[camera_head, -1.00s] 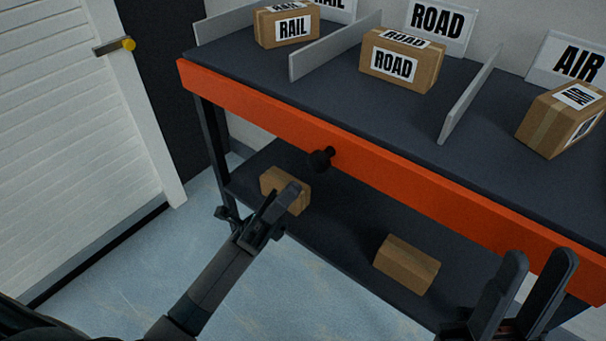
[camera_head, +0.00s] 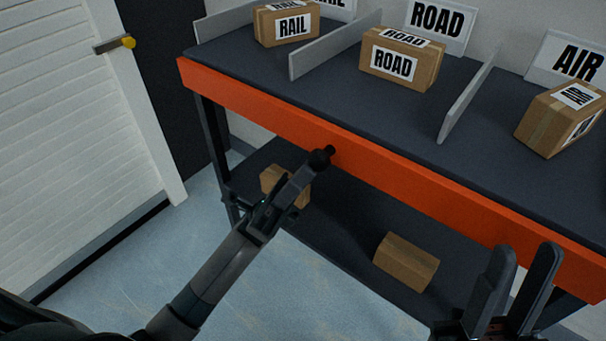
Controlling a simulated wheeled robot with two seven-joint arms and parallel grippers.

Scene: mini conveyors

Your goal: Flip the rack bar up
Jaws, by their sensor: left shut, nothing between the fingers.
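The rack bar (camera_head: 400,170) is the long orange beam along the front edge of the dark rack top. My right gripper (camera_head: 517,280) is open and empty, in front of the right part of the orange bar.
Boxes labelled RAIL (camera_head: 287,25) and ROAD (camera_head: 400,62), and an AIR-side box (camera_head: 560,118), stand on the top between grey dividers (camera_head: 468,95). Two plain boxes lie on the lower shelf (camera_head: 345,222), one (camera_head: 407,262) clear and one (camera_head: 270,180) partly hidden. A white shutter door (camera_head: 70,130) stands left.

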